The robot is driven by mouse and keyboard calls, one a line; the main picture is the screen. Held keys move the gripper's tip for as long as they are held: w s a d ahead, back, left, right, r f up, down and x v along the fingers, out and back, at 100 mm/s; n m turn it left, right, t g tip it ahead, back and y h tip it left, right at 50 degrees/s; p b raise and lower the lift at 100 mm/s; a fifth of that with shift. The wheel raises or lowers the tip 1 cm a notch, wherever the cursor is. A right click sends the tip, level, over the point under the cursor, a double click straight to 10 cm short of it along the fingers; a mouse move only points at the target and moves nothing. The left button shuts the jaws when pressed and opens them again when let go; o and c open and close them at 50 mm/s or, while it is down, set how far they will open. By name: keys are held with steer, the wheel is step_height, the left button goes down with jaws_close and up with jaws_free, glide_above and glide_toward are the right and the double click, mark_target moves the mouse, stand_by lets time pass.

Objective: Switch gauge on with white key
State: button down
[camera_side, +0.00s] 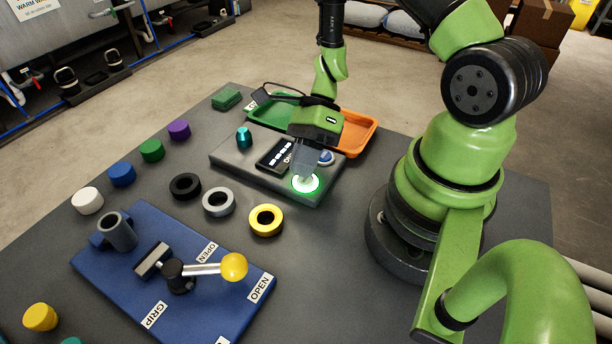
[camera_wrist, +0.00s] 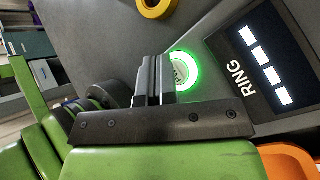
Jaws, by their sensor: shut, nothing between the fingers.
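The gauge (camera_side: 232,160) is a grey box on the table with a dark display (camera_side: 274,156). In the wrist view the display (camera_wrist: 268,70) is lit and shows the word RING and a row of white marks. The white key (camera_side: 306,184) sits at the gauge's near right end with a glowing green ring around it; it also shows in the wrist view (camera_wrist: 181,72). My gripper (camera_side: 302,176) is shut and empty, pointing down, its fingertips at the white key. I cannot tell whether they touch it. The fingers (camera_wrist: 154,66) hide part of the key.
A blue button (camera_side: 326,158) and a teal knob (camera_side: 244,138) are also on the gauge. Green (camera_side: 277,117) and orange (camera_side: 357,132) trays stand behind. Black, grey and yellow (camera_side: 266,221) rings lie in front. A blue fixture board (camera_side: 210,303) with a yellow-knobbed lever (camera_side: 234,267) is at near left.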

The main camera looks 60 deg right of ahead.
steer(key=shift+r, duration=0.1)
steer(key=shift+r, duration=2.95)
